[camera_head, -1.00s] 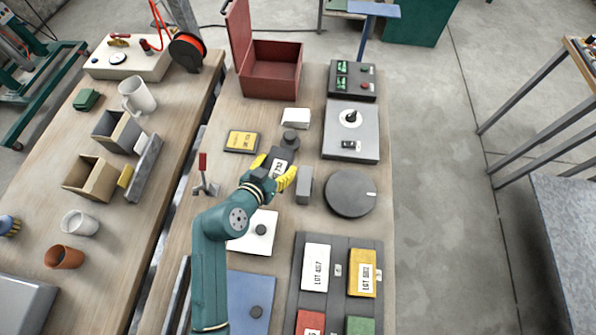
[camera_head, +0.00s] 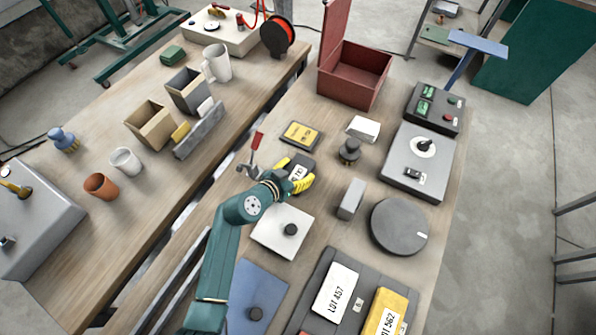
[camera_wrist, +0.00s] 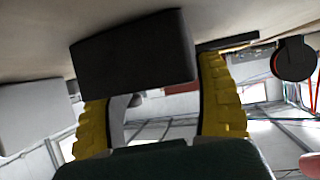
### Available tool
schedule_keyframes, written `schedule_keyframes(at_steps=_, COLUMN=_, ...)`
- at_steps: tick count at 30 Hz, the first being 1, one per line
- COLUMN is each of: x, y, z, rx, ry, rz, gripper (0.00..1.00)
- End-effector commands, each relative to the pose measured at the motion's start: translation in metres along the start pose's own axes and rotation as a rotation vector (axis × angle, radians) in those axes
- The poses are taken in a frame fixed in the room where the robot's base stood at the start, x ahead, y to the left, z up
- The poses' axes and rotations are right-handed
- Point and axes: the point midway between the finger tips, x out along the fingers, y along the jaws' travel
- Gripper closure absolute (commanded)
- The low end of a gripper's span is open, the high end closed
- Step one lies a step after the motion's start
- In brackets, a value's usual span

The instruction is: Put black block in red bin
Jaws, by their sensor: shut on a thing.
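The black block (camera_head: 302,163), with a white label on one face, is between the yellow fingers of my gripper (camera_head: 295,172) in the head view. My gripper is shut on it. In the wrist view the block (camera_wrist: 135,50) shows as a dark box between the yellow fingers, close to the pale table surface; I cannot tell its exact height above it. The red bin (camera_head: 342,91) stands at the far end of the same table, with its lid (camera_head: 335,32) open upright on the left. My gripper is well short of the bin.
A yellow-labelled plate (camera_head: 301,135), a white block (camera_head: 363,128) and a black knob (camera_head: 349,152) lie between my gripper and the bin. A grey block (camera_head: 351,198) and a dark disc (camera_head: 399,226) are to the right. A red-handled clamp (camera_head: 254,150) is left.

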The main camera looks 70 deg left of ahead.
Motion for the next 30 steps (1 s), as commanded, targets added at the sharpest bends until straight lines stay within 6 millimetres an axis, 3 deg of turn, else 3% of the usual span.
schedule_keyframes(at_steps=8, x=0.001, y=-0.001, z=-0.001, rx=0.002, ry=0.006, rz=-0.002, gripper=0.68)
schedule_keyframes(at_steps=9, x=0.001, y=0.0, z=0.001, rx=0.001, ry=0.001, rz=0.0, gripper=0.22)
schedule_keyframes(at_steps=13, x=0.001, y=0.0, z=0.001, rx=0.001, ry=0.0, rz=0.0, gripper=0.0)
schedule_keyframes(at_steps=23, x=-0.007, y=0.0, z=-0.002, rx=-0.001, ry=0.0, rz=-0.001, gripper=0.0)
schedule_keyframes(at_steps=30, x=-0.064, y=0.0, z=-0.002, rx=-0.003, ry=-0.001, rz=-0.004, gripper=0.0)
